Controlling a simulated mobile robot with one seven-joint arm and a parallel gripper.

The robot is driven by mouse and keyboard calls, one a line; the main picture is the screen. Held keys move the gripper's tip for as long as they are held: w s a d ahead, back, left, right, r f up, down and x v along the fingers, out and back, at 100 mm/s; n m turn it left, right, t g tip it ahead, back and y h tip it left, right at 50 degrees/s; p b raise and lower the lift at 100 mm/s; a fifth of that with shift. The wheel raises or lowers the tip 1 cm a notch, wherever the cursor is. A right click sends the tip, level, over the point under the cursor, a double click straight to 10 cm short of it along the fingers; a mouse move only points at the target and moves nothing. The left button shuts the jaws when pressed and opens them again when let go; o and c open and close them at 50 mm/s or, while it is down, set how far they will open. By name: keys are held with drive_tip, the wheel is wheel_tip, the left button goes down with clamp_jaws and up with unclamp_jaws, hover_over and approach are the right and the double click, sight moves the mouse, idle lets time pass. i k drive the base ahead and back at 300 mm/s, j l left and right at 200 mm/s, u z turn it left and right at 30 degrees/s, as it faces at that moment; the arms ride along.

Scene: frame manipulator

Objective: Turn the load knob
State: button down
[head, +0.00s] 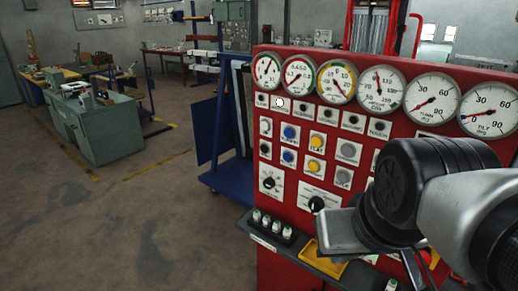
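A red control panel (300,225) stands at the right in the head view. It carries a black rotary knob (268,183) on a white plate at the lower left. A second black knob (316,204) sits on a wider white plate to its right. Their labels are too small to read, so I cannot tell which is the load knob. My arm reaches in from the right edge and covers the panel's lower right part. The flat grey end of my gripper (345,232) shows just below the second knob in the picture. Its fingers cannot be made out, and contact cannot be judged.
Several round gauges (337,82) line the panel's top, with blue, yellow and grey buttons (317,143) below. Open floor (130,225) lies left; a green cabinet (110,130) stands beyond.

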sight(269, 183)
drive_tip(key=i+j+u, duration=0.3)
drive_tip(key=u, duration=0.15)
drive_tip(key=i+j+u, duration=0.1)
drive_tip(key=i+u, duration=0.4)
